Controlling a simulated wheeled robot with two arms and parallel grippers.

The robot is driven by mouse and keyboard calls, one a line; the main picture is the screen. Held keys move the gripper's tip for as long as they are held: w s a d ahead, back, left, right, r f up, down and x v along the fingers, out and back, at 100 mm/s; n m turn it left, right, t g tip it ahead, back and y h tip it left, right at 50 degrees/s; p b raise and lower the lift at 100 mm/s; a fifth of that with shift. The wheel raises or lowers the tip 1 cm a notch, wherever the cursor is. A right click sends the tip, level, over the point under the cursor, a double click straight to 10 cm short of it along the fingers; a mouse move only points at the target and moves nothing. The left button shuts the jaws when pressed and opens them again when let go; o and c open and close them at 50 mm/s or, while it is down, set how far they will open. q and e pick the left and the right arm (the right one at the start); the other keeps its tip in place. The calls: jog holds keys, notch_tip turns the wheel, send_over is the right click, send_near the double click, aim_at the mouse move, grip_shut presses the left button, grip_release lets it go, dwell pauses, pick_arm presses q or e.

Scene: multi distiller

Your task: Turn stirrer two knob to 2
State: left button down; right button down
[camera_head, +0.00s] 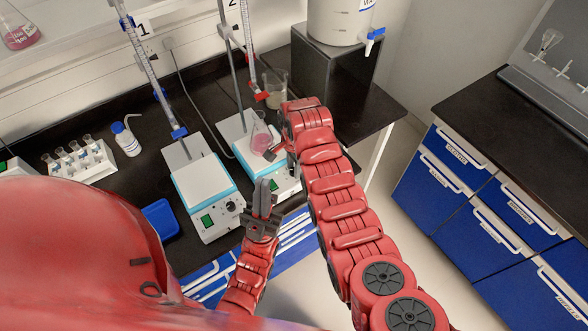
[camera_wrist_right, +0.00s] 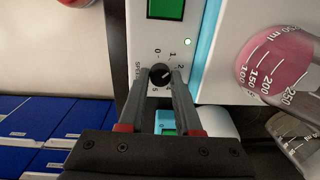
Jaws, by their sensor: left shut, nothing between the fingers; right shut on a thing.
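Stirrer two (camera_head: 236,131) is the white and blue hot plate under the wall label 2. A flask of pink liquid (camera_head: 262,141) stands on it and also shows at the right of the right wrist view (camera_wrist_right: 272,68). The stirrer's black knob (camera_wrist_right: 160,75) sits between the fingertips of my right gripper (camera_wrist_right: 158,82), which is shut on it. Numbers ring the knob; I cannot tell exactly where its pointer sits. In the head view the right arm hides the knob. My left gripper (camera_head: 262,192) is shut and empty, in front of the two stirrers.
Stirrer one (camera_head: 201,178) stands to the left. A green switch (camera_wrist_right: 165,8) and a lit green lamp (camera_wrist_right: 189,43) are near the knob. A burette (camera_head: 249,50) hangs above the flask, with a beaker (camera_head: 276,87) behind. A blue tray (camera_head: 160,219) lies at left.

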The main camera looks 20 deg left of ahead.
jog(key=m+b, duration=0.2)
jog(key=m, duration=0.1)
jog(key=shift+f, duration=0.1)
jog(key=shift+m+b, duration=0.7)
jog(key=c, duration=0.6)
grip_release()
jog(key=shift+r, duration=0.25)
